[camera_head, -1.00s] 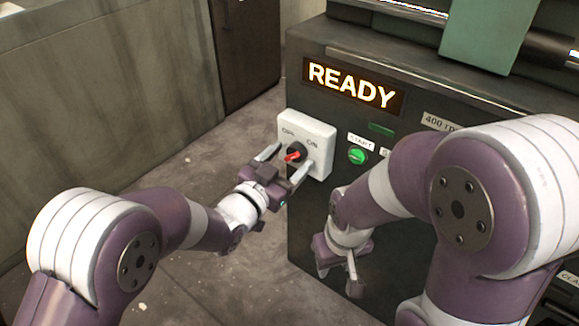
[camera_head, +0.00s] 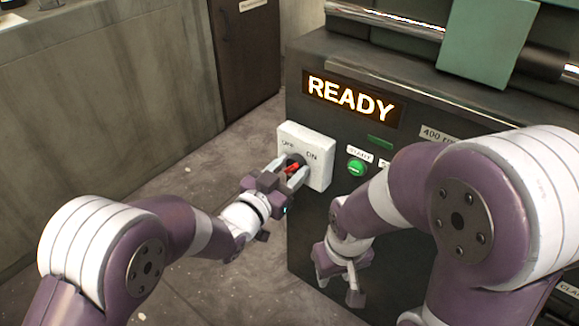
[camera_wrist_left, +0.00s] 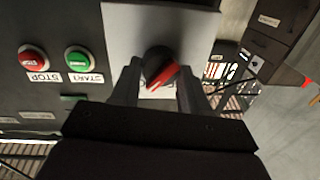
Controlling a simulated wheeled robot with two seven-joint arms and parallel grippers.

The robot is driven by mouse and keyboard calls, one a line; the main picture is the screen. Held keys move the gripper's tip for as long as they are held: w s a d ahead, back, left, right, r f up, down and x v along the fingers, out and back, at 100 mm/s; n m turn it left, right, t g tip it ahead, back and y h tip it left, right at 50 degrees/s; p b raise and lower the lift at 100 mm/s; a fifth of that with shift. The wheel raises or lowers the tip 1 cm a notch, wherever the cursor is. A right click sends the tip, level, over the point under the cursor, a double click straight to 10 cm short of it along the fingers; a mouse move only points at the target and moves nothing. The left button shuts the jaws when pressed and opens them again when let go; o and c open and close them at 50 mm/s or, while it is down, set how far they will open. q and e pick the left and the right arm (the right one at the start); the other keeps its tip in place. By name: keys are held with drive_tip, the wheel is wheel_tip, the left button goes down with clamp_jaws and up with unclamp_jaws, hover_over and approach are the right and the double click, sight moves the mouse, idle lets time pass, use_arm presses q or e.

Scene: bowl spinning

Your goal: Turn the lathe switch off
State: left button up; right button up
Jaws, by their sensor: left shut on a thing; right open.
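The lathe switch is a dark round knob with a red pointer (camera_head: 291,168) on a white plate (camera_head: 318,144) marked OFF and ON, on the front of the dark lathe cabinet. In the left wrist view the knob (camera_wrist_left: 160,70) sits between the fingers. My left gripper (camera_head: 289,176) is at the plate, with its fingers shut on either side of the knob; its fingers also show in the left wrist view (camera_wrist_left: 155,88). The fingers hide part of the knob in the head view. My right gripper (camera_head: 338,282) hangs open and empty in front of the cabinet.
The green START button (camera_head: 356,167) is right of the switch plate; the red STOP button (camera_wrist_left: 33,58) shows in the left wrist view. A lit READY sign (camera_head: 350,98) is above. Bare floor (camera_head: 190,185) lies left of the cabinet.

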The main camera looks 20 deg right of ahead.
use_arm(q)
drive_tip(key=n+p, duration=0.4)
drive_tip(key=shift+r, duration=0.25)
drive_tip(key=n+p, duration=0.4)
drive_tip(key=shift+w+a+g, duration=0.1)
drive_tip(key=shift+g, duration=0.2)
drive_tip(key=n+p, duration=0.3)
drive_tip(key=shift+n, duration=0.4)
drive_tip(key=shift+a+f+n+g+p, duration=0.1)
drive_tip(key=shift+f+n+g+p, duration=0.1)
drive_tip(key=shift+n+p, duration=0.7)
drive_tip(key=shift+f+n+g+p, duration=0.1)
drive_tip(key=shift+n+g+p, duration=0.1)
drive_tip(key=shift+n+p, duration=0.7)
drive_tip(key=shift+n, duration=0.3)
drive_tip(key=o, duration=1.1)
drive_tip(key=shift+w, duration=0.1)
drive_tip(key=shift+c, duration=0.2)
